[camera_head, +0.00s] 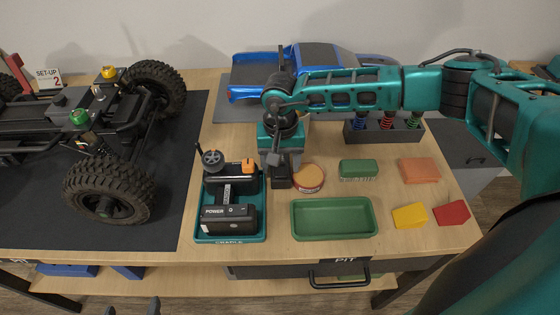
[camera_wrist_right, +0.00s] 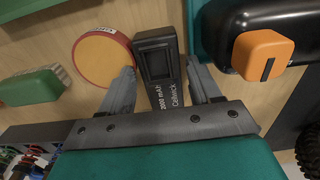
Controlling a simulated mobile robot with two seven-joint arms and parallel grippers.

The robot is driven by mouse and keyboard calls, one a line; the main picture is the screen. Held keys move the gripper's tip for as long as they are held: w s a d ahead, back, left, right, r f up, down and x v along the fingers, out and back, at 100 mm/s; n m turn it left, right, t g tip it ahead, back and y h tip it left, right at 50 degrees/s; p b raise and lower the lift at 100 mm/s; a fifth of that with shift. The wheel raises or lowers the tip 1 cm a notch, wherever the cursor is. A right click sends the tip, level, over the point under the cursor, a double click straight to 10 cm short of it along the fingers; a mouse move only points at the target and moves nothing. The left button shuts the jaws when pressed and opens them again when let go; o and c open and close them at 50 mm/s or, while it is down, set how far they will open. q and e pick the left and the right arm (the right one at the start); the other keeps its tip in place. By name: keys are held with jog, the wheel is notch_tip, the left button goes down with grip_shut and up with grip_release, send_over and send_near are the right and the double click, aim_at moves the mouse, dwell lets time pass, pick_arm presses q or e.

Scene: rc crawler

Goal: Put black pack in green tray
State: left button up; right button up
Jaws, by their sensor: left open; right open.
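The black pack (camera_head: 281,181) stands on the wooden table below my right gripper (camera_head: 281,168). In the right wrist view, the pack (camera_wrist_right: 160,75) shows a "2000 mAh Cellwick" label and lies between the two open fingers of that gripper (camera_wrist_right: 165,88). A gap shows at the right finger; I cannot tell whether the left one touches. The empty green tray (camera_head: 333,236) lies in front and to the right of the pack. Only the fingertips of my left gripper (camera_head: 132,307) show at the bottom edge; they are apart, with nothing between them.
A teal cradle (camera_head: 230,238) with a black radio is left of the pack. A round orange-topped tin (camera_head: 309,177) sits close on its right. Green (camera_head: 358,167), orange (camera_head: 419,170), yellow (camera_head: 409,215) and red (camera_head: 452,213) blocks lie farther right. A crawler chassis (camera_head: 100,130) fills the left.

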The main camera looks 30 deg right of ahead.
aim_at(280, 168)
jog(key=shift+r, duration=0.1)
grip_shut()
dwell(0.3)
jog(key=shift+r, duration=0.1)
notch_tip(280, 168, up, 19)
jog(key=s+a+f+n, duration=0.3)
jog(key=f+n, duration=0.1)
jog(key=n, duration=0.1)
jog(key=shift+s, duration=0.35)
